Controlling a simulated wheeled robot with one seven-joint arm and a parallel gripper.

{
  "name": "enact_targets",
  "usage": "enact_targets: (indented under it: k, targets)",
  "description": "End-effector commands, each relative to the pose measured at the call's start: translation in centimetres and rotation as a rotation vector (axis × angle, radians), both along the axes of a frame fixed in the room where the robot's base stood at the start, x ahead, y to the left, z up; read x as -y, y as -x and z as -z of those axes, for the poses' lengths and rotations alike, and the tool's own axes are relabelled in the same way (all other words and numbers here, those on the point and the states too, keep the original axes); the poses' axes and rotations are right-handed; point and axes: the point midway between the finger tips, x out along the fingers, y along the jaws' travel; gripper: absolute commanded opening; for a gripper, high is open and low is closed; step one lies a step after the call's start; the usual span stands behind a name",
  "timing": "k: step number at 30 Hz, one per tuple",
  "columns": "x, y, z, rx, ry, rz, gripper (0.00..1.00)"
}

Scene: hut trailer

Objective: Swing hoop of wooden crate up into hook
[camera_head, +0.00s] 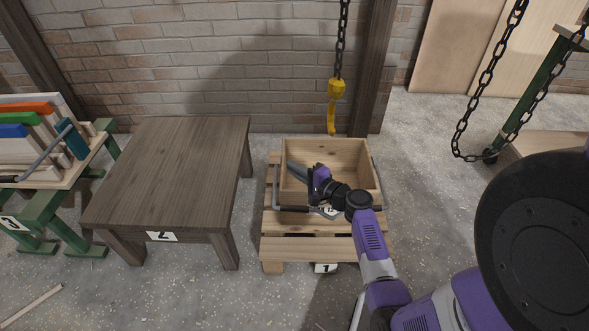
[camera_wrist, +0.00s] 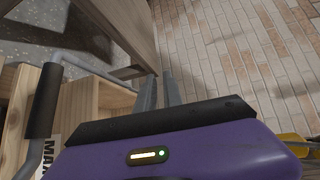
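The wooden crate (camera_head: 333,152) is open-topped and stands on a low pallet. Its grey metal hoop (camera_head: 276,188) is folded down around the front, with a dark grip partly hidden behind my arm. In the wrist view the hoop (camera_wrist: 76,63) and its black grip (camera_wrist: 43,101) are at the left, beside the crate (camera_wrist: 98,98). The yellow hook (camera_head: 335,103) hangs on a chain above the crate's back edge. My gripper (camera_head: 294,168) is over the crate's left part, fingers pointing left. In the wrist view my gripper (camera_wrist: 161,78) has its fingers apart, empty, away from the hoop.
The pallet (camera_head: 278,248) carries label 1. A dark wooden table (camera_head: 170,165) labelled 2 stands left, with a green-legged bench (camera_head: 45,208) beyond. A brick wall (camera_head: 225,75) and a wooden post (camera_head: 372,70) are behind. A loose chain (camera_head: 480,90) hangs right.

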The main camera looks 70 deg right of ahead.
Motion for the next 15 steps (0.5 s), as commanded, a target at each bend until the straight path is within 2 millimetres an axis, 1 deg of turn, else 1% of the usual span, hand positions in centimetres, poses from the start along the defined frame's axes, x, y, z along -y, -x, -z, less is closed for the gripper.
enact_targets:
  k: [1, 4, 12, 15]
  targets:
    - [0.0, 0.0, 0.0, 0.0, 0.0, 0.0, 0.24]
    - [0.0, 0.0, 0.0, 0.0, 0.0, 0.0, 0.43]
    - [0.0, 0.0, 0.0, 0.0, 0.0, 0.0, 0.44]
    - [-0.11, 0.3, -0.07, 0.0, 0.0, 0.001, 0.44]
